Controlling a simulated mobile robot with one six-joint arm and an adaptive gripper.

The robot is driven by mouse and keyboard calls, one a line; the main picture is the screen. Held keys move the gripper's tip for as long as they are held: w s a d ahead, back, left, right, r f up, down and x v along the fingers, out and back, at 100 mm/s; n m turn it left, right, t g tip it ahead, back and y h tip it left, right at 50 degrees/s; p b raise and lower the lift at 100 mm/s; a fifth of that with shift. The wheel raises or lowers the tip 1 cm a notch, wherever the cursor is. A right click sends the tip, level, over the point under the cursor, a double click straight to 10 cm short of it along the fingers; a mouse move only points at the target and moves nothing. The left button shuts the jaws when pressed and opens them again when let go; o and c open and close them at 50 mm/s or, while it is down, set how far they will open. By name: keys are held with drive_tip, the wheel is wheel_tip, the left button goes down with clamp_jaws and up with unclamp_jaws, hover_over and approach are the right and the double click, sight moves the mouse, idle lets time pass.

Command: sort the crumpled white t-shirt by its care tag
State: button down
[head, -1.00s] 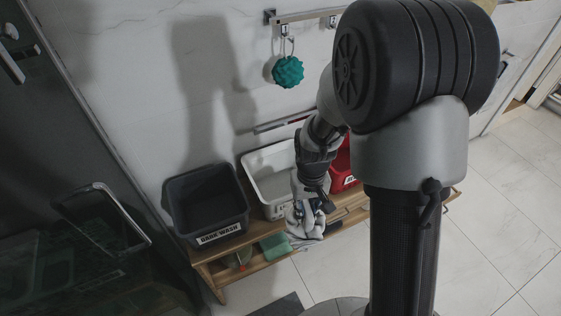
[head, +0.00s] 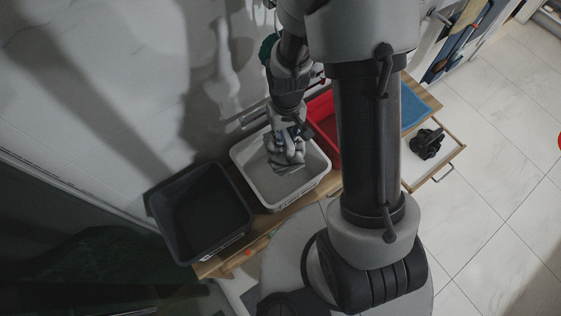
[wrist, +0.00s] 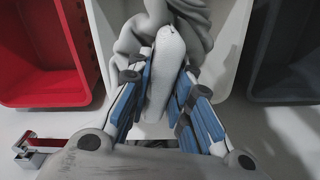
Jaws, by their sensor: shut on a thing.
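My gripper (head: 288,128) is shut on the crumpled white t-shirt (head: 286,155), which looks grey-white and hangs bunched below it. In the wrist view the blue-padded fingers of my gripper (wrist: 162,98) close on a fold of the t-shirt (wrist: 172,55). The t-shirt hangs over the white bin (head: 318,184); I cannot tell whether it touches the inside. To the left is the dark bin (head: 200,212); to the right is the red bin (head: 323,118), partly hidden by my column. No care tag can be read.
The bins stand on a wooden bench (head: 336,182) against the marble wall. An open drawer (head: 418,168) at the right holds a crumpled black item (head: 427,143). A blue mat (head: 413,106) lies near it.

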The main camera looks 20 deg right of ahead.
drive_tip(key=shift+s+f+b, duration=0.1)
drive_tip(key=shift+f+b, duration=2)
drive_tip(key=shift+f, duration=0.8)
drive_tip(key=shift+r, duration=0.1)
drive_tip(key=c, duration=1.4)
unclamp_jaws()
drive_tip(key=shift+o, duration=0.2)
wheel_tip(320, 180, up, 12)
